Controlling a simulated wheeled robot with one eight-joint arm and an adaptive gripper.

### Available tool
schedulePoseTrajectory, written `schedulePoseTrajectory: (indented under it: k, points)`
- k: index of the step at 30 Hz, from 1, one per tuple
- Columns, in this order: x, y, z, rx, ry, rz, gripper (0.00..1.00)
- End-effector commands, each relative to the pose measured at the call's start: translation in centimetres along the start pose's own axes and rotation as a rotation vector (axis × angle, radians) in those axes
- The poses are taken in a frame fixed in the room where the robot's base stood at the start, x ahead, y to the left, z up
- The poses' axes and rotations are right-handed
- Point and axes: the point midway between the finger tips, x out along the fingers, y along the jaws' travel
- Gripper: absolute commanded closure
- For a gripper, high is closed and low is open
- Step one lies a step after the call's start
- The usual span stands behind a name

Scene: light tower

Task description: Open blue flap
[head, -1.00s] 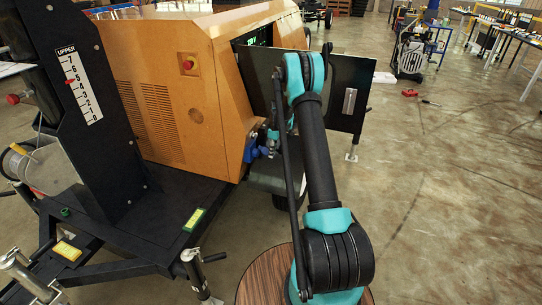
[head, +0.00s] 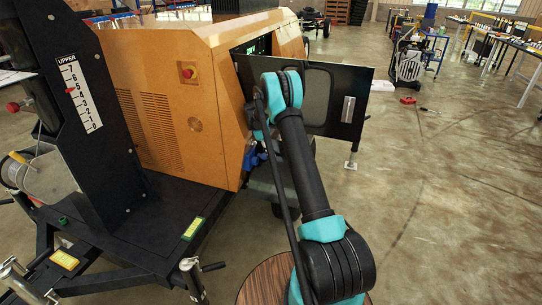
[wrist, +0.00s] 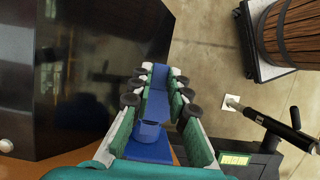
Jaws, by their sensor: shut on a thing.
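The blue flap (head: 254,159) shows as a small blue patch at the lower right corner of the orange cabinet (head: 170,60), partly hidden by my arm. In the wrist view a blue piece (wrist: 150,133) lies between the fingers of my gripper (wrist: 160,76), with a longer blue strip (wrist: 155,103) running on toward the fingertips. The teal-padded fingers are close together on either side of the blue. My gripper is shut on the blue flap. In the head view the gripper is mostly hidden behind my arm. How far the flap is turned cannot be told.
An open dark panel (head: 359,82) stands right behind my arm; it fills the left of the wrist view. A wooden barrel (head: 268,279) is near the front. A black trailer frame (head: 150,240) with a jack lies at left.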

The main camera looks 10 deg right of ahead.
Motion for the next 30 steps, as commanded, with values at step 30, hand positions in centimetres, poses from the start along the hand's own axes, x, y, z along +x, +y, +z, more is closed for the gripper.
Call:
schedulePoseTrajectory:
  k: [30]
  points:
    - [-3.0,0.0,0.0,-0.001,0.001,0.000,0.62]
